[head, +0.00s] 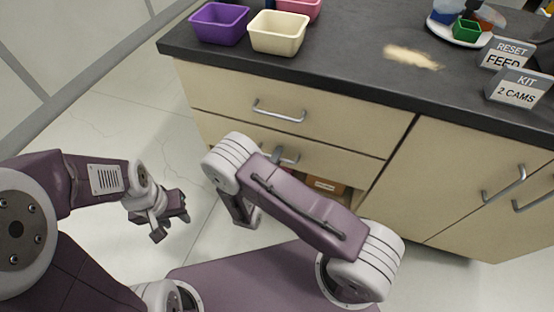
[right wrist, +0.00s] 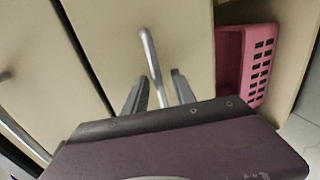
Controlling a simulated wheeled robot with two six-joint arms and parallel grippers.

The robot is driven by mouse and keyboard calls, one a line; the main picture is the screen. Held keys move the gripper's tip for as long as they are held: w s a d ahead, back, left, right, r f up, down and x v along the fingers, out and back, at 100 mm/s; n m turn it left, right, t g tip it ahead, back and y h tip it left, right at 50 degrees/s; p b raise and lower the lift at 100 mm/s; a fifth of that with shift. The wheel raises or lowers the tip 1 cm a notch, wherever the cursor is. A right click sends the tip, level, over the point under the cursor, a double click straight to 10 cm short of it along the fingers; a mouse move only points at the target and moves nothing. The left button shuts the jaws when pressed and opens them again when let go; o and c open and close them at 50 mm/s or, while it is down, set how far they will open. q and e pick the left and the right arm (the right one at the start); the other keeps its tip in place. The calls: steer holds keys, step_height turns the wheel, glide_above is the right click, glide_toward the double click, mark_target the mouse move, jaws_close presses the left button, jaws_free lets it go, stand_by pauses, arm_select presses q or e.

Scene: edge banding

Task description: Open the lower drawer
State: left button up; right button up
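The lower drawer (head: 345,167) is a pale wood front under the upper drawer (head: 335,132), and it looks flush with the cabinet. In the head view the right fingers are largely hidden behind the arm. My left gripper (head: 170,218) is open and empty, over the floor at the left.
Below the lower drawer is an open space with a pink basket (right wrist: 246,62) and a brown box (head: 326,186). The upper drawer's handle (head: 279,112) is just above. Cabinet doors with handles (head: 504,184) stand at right. Bins (head: 279,33) and signs (head: 516,88) sit on the dark counter.

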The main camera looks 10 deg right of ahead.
jaws_close()
stand_by(1.4)
